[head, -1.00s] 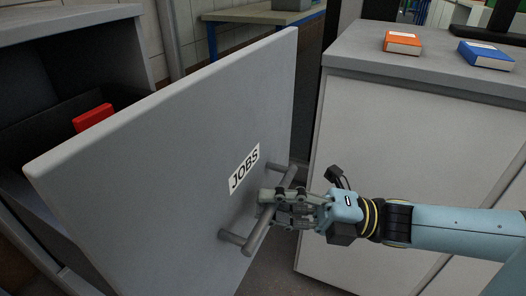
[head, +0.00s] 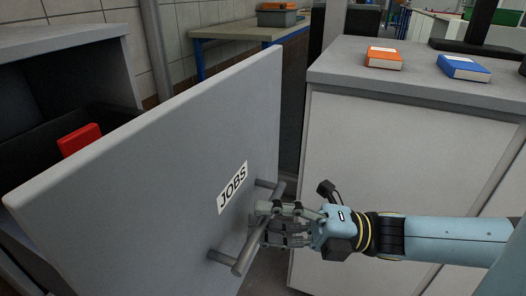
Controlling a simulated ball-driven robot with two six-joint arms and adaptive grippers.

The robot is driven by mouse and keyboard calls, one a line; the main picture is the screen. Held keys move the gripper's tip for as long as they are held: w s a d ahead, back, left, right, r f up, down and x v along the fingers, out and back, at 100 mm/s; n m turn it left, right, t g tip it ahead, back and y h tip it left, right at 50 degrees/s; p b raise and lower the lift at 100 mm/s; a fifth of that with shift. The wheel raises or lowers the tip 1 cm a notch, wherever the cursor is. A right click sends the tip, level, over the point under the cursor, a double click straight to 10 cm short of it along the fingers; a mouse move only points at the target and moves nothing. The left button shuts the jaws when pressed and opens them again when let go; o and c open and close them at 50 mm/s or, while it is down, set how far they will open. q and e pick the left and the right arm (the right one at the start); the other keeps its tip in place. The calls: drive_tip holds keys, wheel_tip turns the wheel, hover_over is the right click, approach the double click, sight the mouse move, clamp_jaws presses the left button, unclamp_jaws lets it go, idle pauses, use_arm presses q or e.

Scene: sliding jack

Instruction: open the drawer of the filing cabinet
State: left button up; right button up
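The filing cabinet (head: 70,45) stands at the left, with its drawer pulled out. The drawer's large grey front (head: 150,150) carries a "JOBS" label (head: 232,187) and a bar handle (head: 240,262) on two posts. A red object (head: 79,139) shows inside the open drawer behind the front. My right gripper (head: 262,222) comes in from the right with its fingers around the handle bar, closed on it near its middle. The fingers hide part of the bar. My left gripper is out of view.
A grey cabinet (head: 390,170) stands at the right, with an orange book (head: 383,58) and a blue book (head: 463,68) on top. A table (head: 235,30) with a grey bin (head: 277,17) stands behind. A narrow floor gap lies between drawer and grey cabinet.

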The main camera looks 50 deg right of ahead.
drive_tip(key=v, duration=1.1)
drive_tip(key=shift+d, duration=0.15)
